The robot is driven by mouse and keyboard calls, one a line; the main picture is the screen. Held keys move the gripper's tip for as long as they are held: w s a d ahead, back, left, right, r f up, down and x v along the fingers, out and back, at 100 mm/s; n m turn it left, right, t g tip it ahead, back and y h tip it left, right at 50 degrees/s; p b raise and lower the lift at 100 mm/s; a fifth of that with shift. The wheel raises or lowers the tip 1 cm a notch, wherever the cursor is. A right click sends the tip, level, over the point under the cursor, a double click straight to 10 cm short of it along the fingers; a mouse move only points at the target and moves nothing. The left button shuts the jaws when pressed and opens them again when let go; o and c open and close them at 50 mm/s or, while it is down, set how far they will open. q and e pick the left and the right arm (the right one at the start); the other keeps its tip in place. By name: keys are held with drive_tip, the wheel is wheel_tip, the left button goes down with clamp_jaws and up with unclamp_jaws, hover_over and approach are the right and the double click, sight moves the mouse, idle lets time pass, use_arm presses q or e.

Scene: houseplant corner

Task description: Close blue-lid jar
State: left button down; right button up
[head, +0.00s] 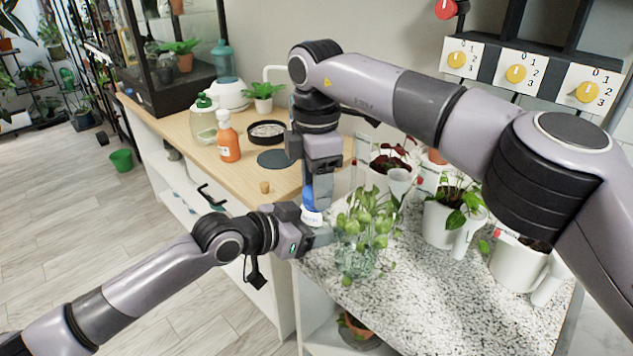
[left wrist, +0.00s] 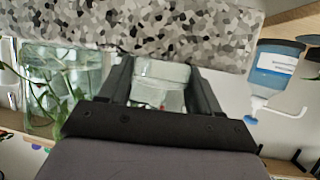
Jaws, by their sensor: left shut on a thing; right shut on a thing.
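My right gripper (head: 313,200) points down at the front edge of the speckled counter, its fingers shut on the blue lid (head: 310,197). A white part with faint print (head: 312,217) shows just below the blue. My left gripper (head: 322,237) comes in from the left, just under the right one. In the left wrist view, the left gripper (left wrist: 160,90) is shut around a clear jar (left wrist: 160,85). In the head view the jar is mostly hidden by the grippers. I cannot tell whether lid and jar touch.
A leafy plant in a glass vase (head: 358,250) stands close right of the grippers.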

drive_tip(key=m, duration=1)
drive_tip(key=shift+w, duration=0.1)
drive_tip(key=o, duration=1)
drive_tip(key=shift+s+a, duration=0.2)
drive_tip(key=shift+r, duration=0.1)
wheel_tip(320, 180, up, 4)
drive_tip(key=shift+w+d+r, duration=0.1)
drive_tip(key=shift+r, duration=0.1)
